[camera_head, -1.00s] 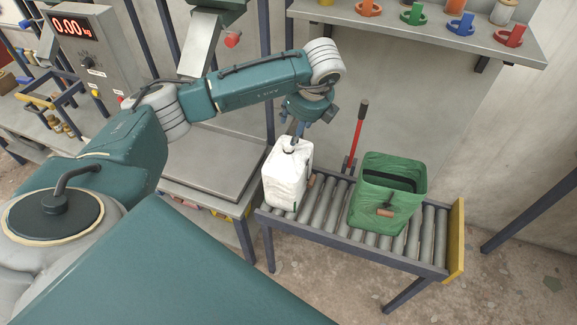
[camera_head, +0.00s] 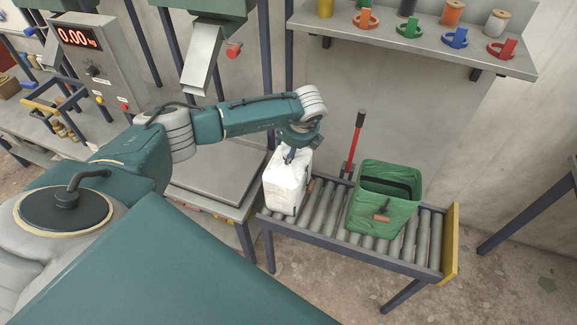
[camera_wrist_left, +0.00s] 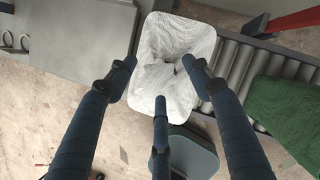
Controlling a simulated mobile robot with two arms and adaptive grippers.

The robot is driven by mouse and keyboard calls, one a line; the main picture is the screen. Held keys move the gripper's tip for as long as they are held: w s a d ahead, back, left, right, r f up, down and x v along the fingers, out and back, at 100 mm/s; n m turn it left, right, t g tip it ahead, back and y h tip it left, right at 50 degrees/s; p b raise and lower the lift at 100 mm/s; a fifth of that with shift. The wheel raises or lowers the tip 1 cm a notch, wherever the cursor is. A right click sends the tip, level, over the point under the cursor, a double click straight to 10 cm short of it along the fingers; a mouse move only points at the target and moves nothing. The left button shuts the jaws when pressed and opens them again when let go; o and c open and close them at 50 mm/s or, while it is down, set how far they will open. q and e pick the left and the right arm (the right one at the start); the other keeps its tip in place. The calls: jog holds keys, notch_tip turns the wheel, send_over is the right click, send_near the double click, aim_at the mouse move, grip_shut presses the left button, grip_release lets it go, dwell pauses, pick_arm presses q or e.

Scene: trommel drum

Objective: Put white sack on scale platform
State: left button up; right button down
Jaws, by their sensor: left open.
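The white sack (camera_head: 286,186) stands upright at the left end of a roller conveyor. In the left wrist view the white sack (camera_wrist_left: 172,45) is seen from above, with a crumpled top. My left gripper (camera_head: 291,155) is at the top of the sack, pointing down. In the left wrist view its fingers (camera_wrist_left: 160,75) are spread open over the sack's top; I cannot tell whether they touch it. The scale platform (camera_head: 208,170) is a bare grey plate left of the sack, partly behind my arm. The platform also shows in the left wrist view (camera_wrist_left: 80,40). My right gripper is not in view.
A green sack (camera_head: 375,215) stands on the conveyor (camera_head: 330,228), right of the white one. A red-handled tool (camera_head: 356,140) stands behind it. The scale display (camera_head: 77,37) reads 0.00 kg. A shelf (camera_head: 420,40) with coloured rings and spools hangs above.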

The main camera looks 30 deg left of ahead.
pick_arm(q)
grip_shut()
jog(key=shift+w+r, duration=0.1)
jog(key=shift+r, duration=0.1)
